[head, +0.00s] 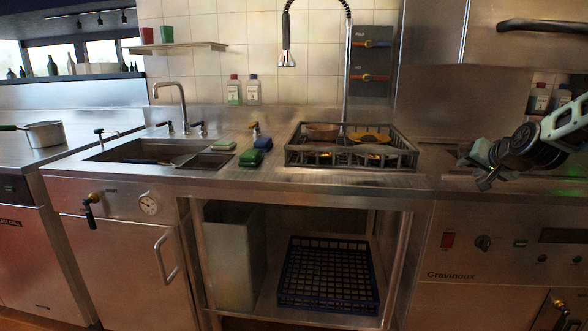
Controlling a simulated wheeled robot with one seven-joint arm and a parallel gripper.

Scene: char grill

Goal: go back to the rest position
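My gripper (484,181) is at the right of the head view, at the end of my arm that comes in from the right edge. It hovers in front of the counter's right part, above the front panel marked "Gravinoux". Its fingers are small and dark in this view, and I cannot tell how far apart they are. I see nothing clearly held in it.
A dish rack (415,160) with bowls stands on the counter left of my gripper. A sink (120,153), green sponges (252,157) and a pot (45,133) lie further left. A blue crate (330,303) sits on the lower shelf.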

